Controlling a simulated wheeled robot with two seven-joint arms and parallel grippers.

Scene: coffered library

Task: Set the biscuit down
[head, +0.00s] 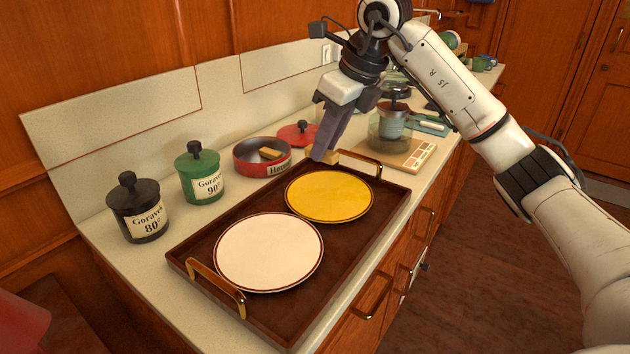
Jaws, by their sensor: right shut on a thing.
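My right gripper (324,152) points down over the far end of the dark brown tray and is shut on a small tan biscuit (333,158). The biscuit shows just at the fingertips, behind the yellow plate (329,197) in this view. I cannot tell the gap between the biscuit and the tray. The yellow plate and a white plate (268,252) with a dark rim lie empty on the tray (193,256). An open red tin (262,168) behind the tray holds another tan biscuit (270,153). My left gripper is not in view.
A black jar (137,212) and a green jar (201,178) stand left of the tin. A red lid (298,133) lies behind the tin. A glass jar (388,131) and a pale board (404,155) are beyond the tray. Brass handles (216,288) rise at the tray's ends.

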